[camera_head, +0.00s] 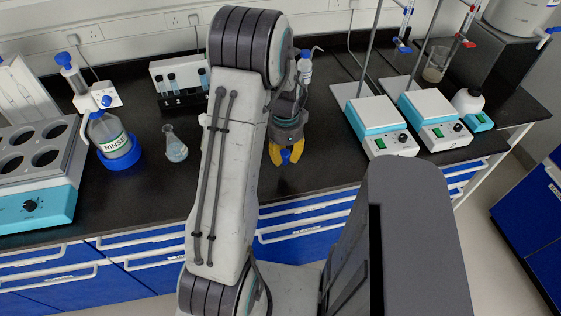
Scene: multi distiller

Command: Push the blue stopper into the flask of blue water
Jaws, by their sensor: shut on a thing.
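My gripper (287,160), with yellow fingers, hangs over the black bench right of my arm, near the bench's front edge. It is shut on the blue stopper (286,155), which shows as a small blue patch between the fingers and is mostly hidden by them. The conical flask (176,150), with pale bluish liquid in its bottom, stands upright on the bench left of my arm. No stopper shows in its neck. The gripper and stopper are well to the right of the flask and apart from it.
Behind is a rack of vials (178,80). A block with round holes (40,150) is at far left. Two hotplates (380,128) with stands are at right. The bench front near the flask is clear.

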